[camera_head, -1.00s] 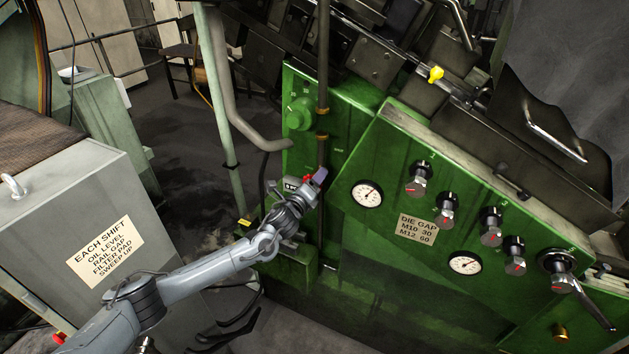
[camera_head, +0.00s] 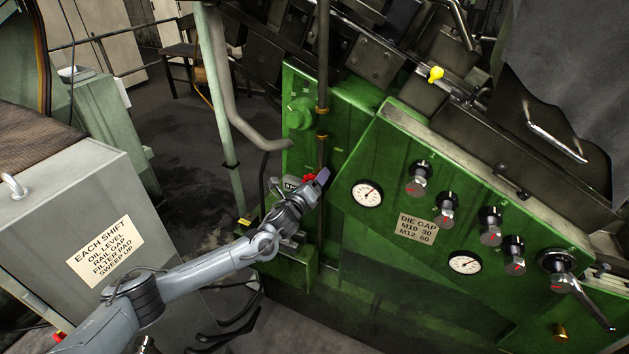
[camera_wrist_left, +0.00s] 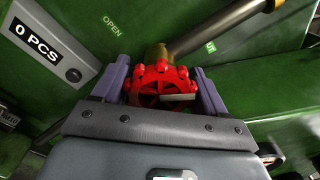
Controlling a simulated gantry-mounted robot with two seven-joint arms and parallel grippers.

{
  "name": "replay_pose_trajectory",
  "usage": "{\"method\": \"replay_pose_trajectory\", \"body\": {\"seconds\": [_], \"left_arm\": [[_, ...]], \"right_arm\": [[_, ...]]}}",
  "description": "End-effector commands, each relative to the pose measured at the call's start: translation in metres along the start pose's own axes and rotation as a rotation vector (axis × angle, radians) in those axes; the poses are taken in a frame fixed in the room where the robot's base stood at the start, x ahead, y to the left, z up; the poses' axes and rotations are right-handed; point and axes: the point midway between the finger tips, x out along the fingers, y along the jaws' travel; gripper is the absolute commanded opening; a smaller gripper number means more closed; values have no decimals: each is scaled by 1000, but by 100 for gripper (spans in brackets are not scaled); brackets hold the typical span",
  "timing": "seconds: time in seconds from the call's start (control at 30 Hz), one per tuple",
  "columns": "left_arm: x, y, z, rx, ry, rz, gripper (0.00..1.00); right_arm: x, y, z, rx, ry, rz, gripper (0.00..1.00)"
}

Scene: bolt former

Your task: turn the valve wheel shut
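The valve wheel (camera_wrist_left: 160,82) is red and sits on a brass fitting (camera_wrist_left: 157,54) against the green machine, seen in the left wrist view. In the head view, only a bit of red wheel (camera_head: 309,178) shows beside the fingers. My left gripper (camera_head: 320,180) is at the wheel. In the left wrist view, the left gripper's purple fingers (camera_wrist_left: 160,88) lie along opposite sides of the rim and appear closed against it. The lower part of the wheel is hidden by the gripper body. The right gripper is not in view.
A vertical pipe (camera_head: 322,90) runs close by the gripper. To the right is a sloped green panel with a gauge (camera_head: 367,193), several knobs and a lever (camera_head: 590,300). A grey cabinet (camera_head: 60,200) stands at left. A "0 PCS" counter (camera_wrist_left: 40,42) is next to the wheel.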

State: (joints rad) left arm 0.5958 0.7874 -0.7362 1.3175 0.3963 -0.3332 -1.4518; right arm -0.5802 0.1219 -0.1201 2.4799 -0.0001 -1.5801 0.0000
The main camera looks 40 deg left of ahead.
Motion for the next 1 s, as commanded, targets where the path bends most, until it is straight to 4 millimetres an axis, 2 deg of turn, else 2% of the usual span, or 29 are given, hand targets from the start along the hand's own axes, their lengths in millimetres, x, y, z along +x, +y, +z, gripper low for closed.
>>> {"method": "replay_pose_trajectory", "body": {"seconds": [0.3, 0.47, 1.0], "left_arm": [[-1, 0, 0, -1, 0, 1, 72], [-11, 1, 0, -1, 1, 1, 72], [-92, 1, 0, 0, 1, 0, 72]], "right_arm": [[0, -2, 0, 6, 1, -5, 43], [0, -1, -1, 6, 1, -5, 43], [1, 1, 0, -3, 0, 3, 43]]}}
